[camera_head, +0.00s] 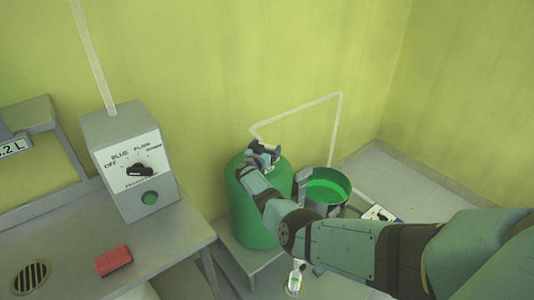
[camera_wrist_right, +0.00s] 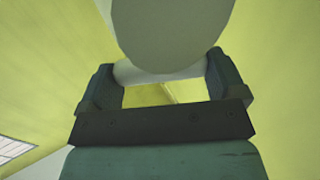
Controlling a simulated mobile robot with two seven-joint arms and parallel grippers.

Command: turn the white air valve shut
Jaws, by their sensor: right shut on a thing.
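My right gripper (camera_head: 262,153) is at the top of a green tank (camera_head: 250,215), against the yellow wall. In the right wrist view its two fingers (camera_wrist_right: 160,70) are shut on a pale white part, which I take to be the white air valve (camera_wrist_right: 160,28). A rounded pale body fills the top of that view, with a narrower piece reaching across between the fingers. In the head view the gripper hides the valve, so I cannot tell how far it is turned. My left gripper is in neither view.
A control box (camera_head: 128,170) with a black knob and green button stands on the left bench, near a red block (camera_head: 113,260). A bucket with green content (camera_head: 326,192) stands right of the tank. A thin white pipe (camera_head: 300,106) runs along the wall above the tank.

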